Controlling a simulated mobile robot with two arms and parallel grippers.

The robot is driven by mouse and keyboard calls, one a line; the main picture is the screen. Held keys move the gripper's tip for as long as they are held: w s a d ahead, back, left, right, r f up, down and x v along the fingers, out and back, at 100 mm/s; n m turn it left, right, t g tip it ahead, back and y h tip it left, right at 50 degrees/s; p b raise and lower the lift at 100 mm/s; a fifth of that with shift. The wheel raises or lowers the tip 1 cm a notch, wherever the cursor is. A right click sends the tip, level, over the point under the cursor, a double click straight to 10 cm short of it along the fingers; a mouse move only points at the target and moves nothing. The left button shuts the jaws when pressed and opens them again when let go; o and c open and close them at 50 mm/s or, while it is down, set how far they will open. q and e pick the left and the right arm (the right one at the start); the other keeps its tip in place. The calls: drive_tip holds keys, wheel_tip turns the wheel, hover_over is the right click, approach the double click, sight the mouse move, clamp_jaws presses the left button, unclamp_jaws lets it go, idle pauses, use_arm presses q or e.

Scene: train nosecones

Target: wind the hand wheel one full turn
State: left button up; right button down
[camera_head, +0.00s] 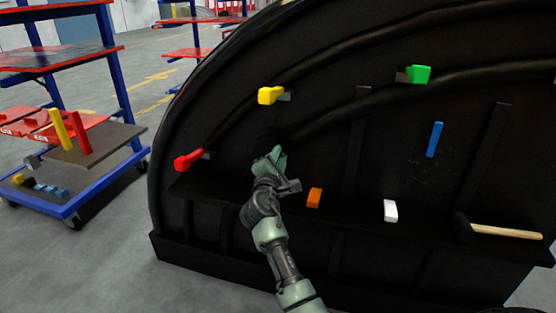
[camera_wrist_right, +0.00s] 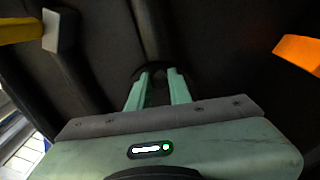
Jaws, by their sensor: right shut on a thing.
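The hand wheel shows in the right wrist view as a small dark round part (camera_wrist_right: 158,74) against the black nosecone. It is black on black, and its outline and turn angle are hard to make out. In the head view my gripper hides most of it. My right gripper (camera_head: 275,157) reaches up to the nosecone's inner face. Its two pale green fingers (camera_wrist_right: 158,84) are shut on the dark part, one on each side. My left gripper is in neither view.
On the black nosecone (camera_head: 330,215) are red (camera_head: 188,160), yellow (camera_head: 270,95), green (camera_head: 419,74), blue (camera_head: 434,139), orange (camera_head: 314,198) and white (camera_head: 390,211) blocks. A wooden-handled hammer (camera_head: 505,232) lies right. A blue-red cart (camera_head: 100,165) stands left, with clear floor between.

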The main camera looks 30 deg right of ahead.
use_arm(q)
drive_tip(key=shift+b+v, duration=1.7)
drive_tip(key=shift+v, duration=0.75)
use_arm(e)
drive_tip(key=shift+s+d+f+m+h, duration=0.15)
drive_tip(key=shift+f+m, duration=0.25)
drive_tip(key=shift+m, duration=0.5)
drive_tip(key=shift+a+f+m+h, duration=0.15)
drive_tip(key=shift+f+m, duration=0.25)
drive_tip(key=shift+m, duration=0.5)
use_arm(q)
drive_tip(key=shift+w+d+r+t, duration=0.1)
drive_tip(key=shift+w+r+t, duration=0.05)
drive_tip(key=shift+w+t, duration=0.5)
use_arm(e)
drive_tip(key=shift+d, duration=0.1)
drive_tip(key=c, duration=1.3)
unclamp_jaws()
